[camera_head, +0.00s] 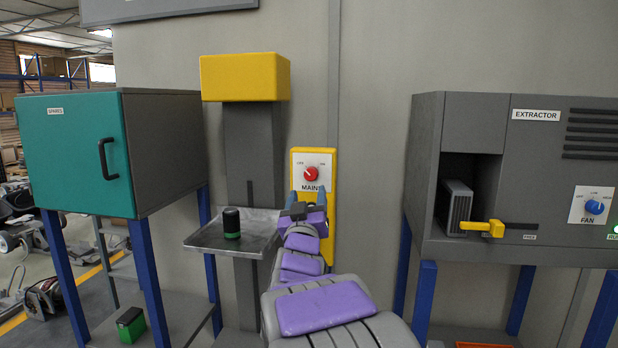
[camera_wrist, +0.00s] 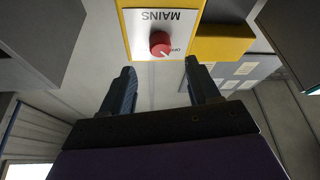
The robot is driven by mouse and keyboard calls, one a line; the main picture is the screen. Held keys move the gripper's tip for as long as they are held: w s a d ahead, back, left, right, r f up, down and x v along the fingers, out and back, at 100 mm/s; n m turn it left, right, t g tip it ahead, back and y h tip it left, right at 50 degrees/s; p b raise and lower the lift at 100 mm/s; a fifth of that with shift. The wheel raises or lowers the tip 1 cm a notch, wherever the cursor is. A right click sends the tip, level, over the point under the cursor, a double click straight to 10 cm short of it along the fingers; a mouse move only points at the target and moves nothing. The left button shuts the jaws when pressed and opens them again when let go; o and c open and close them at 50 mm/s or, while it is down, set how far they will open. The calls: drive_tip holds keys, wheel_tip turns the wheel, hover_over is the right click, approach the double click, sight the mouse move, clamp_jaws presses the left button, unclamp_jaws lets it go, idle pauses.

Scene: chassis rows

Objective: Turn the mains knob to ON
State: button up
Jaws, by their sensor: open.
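The red mains knob (camera_head: 311,174) sits on a white plate labelled MAINS, on a yellow panel (camera_head: 330,225) on the grey wall. Its pointer appears turned to the upper left, by the left-hand label, in the head view. In the wrist view the picture is upside down, and the knob (camera_wrist: 161,44) shows ahead of the fingers, near the top middle. My gripper (camera_head: 308,196) is just below the knob in the head view. Its two blue fingers (camera_wrist: 160,78) are apart in the wrist view, with nothing between them. No contact with the knob shows.
A metal tray (camera_head: 205,240) with a black and green cylinder (camera_head: 231,222) stands left of my arm, below a yellow block (camera_head: 245,78). A teal-doored SPARES cabinet (camera_head: 75,150) is at left. The EXTRACTOR unit (camera_head: 490,130) with a yellow handle (camera_head: 482,227) is at right.

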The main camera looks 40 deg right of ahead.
sight(310, 177)
drive_tip(key=p+x, duration=0.1)
drive_tip(key=x, duration=0.4)
drive_tip(key=shift+w+d, duration=0.25)
drive_tip(key=shift+d, duration=0.05)
drive_tip(key=shift+w+d+r, duration=0.3)
drive_tip(key=shift+w+r, duration=0.05)
drive_tip(key=shift+w, duration=0.2)
drive_tip(key=shift+d, duration=0.15)
drive_tip(key=shift+w, duration=0.1)
drive_tip(key=c, duration=1)
